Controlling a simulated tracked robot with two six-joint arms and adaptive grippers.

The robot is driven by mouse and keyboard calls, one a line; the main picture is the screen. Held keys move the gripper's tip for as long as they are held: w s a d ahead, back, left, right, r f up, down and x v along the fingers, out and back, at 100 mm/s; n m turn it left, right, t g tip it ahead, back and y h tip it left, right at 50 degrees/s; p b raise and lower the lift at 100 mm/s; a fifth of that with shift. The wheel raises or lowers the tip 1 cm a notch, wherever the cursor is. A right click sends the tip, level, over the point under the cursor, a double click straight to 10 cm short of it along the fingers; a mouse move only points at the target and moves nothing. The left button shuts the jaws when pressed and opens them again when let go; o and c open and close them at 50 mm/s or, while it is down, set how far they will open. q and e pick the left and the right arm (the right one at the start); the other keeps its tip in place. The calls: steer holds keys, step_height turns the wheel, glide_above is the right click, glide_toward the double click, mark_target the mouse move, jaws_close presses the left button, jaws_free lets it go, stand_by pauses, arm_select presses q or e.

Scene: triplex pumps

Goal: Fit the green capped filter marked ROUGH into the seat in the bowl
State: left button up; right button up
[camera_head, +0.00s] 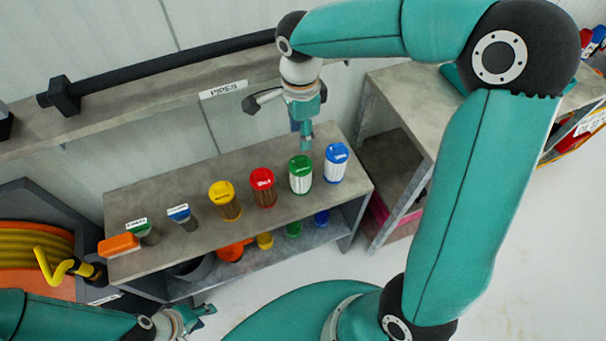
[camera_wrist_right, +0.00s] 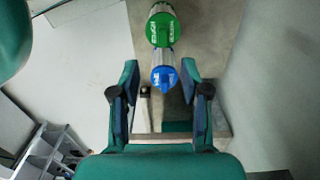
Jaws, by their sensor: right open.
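The green capped filter (camera_head: 300,174) stands upright on the grey shelf top, with a white pleated body. Its cap also shows in the right wrist view (camera_wrist_right: 162,28), with lettering too small to read surely. My right gripper (camera_head: 306,136) is open and empty, hanging just above and behind the green filter. In the right wrist view its fingers (camera_wrist_right: 160,68) stand apart either side of the blue capped filter (camera_wrist_right: 163,76), with the green one beyond. My left gripper (camera_head: 204,312) is low at the left, its jaws unclear. I cannot surely identify the bowl or its seat.
The blue (camera_head: 336,162), red (camera_head: 263,187) and yellow (camera_head: 225,200) capped filters stand in a row beside the green one. Small labelled parts (camera_head: 183,217) and an orange block (camera_head: 118,244) lie further left. A lower shelf (camera_head: 275,250) holds coloured items and a grey round part (camera_head: 190,268).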

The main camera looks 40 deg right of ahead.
mark_target(301, 158)
step_height(301, 158, down, 11)
steer(key=shift+w+r, duration=0.1)
steer(key=shift+w, duration=0.05)
jaws_close()
stand_by(0.5)
